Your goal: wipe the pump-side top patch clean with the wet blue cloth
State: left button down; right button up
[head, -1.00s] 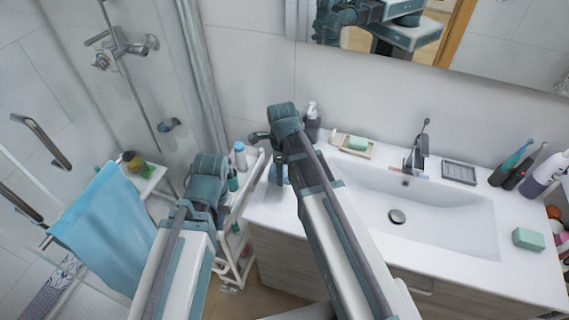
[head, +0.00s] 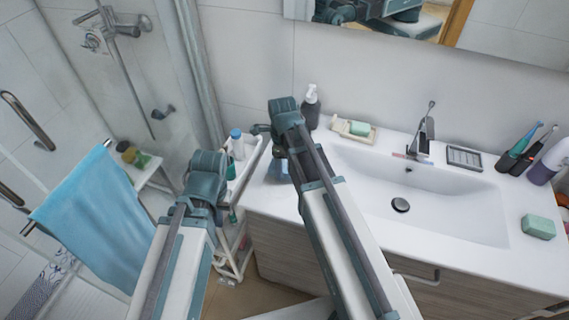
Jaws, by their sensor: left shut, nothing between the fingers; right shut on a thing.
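A dark pump bottle (head: 311,108) stands at the back left of the white washstand top (head: 268,213). My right gripper (head: 280,158) is low over the left end of this top, left of the pump bottle, its fingertips mostly hidden by my own arm. A small piece of the blue cloth (head: 284,171) shows beside my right forearm there. The gripper is shut on it. Whether the cloth touches the top is unclear, and I cannot make out the patch. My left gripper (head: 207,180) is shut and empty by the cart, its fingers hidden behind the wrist.
A white cart (head: 231,265) with bottles stands left of the washstand. A soap dish (head: 353,131), tap (head: 423,135), basin (head: 455,205) and green block (head: 538,227) are to the right. A blue towel (head: 95,220) hangs at the left.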

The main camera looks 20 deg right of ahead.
aim_at(280, 183)
jog(key=shift+s+a+r, duration=0.1)
jog(key=shift+s+a, duration=0.65)
jog(key=shift+s, duration=0.35)
jog(key=shift+s+a+r, duration=0.1)
jog(key=shift+s+a, duration=0.6)
jog(key=shift+s, duration=0.45)
jog(key=shift+s+a, duration=0.75)
jog(key=shift+s, duration=0.35)
jog(key=shift+f+b, duration=0.9)
jog(key=shift+w+d+r, duration=0.1)
jog(key=shift+w+d, duration=0.45)
jog(key=shift+w, duration=0.3)
jog(key=shift+w+d+r, duration=0.1)
jog(key=shift+w+d, duration=0.4)
jog(key=shift+w, duration=0.35)
jog(key=shift+w+d, duration=0.1)
jog(key=shift+d, duration=0.05)
jog(key=shift+w, duration=0.1)
jog(key=shift+w+d+f, duration=0.1)
jog(key=shift+w+d, duration=0.5)
jog(key=shift+w, duration=0.25)
jog(key=shift+w+d+f, duration=0.1)
jog(key=shift+w+d, duration=0.45)
jog(key=shift+w, duration=0.3)
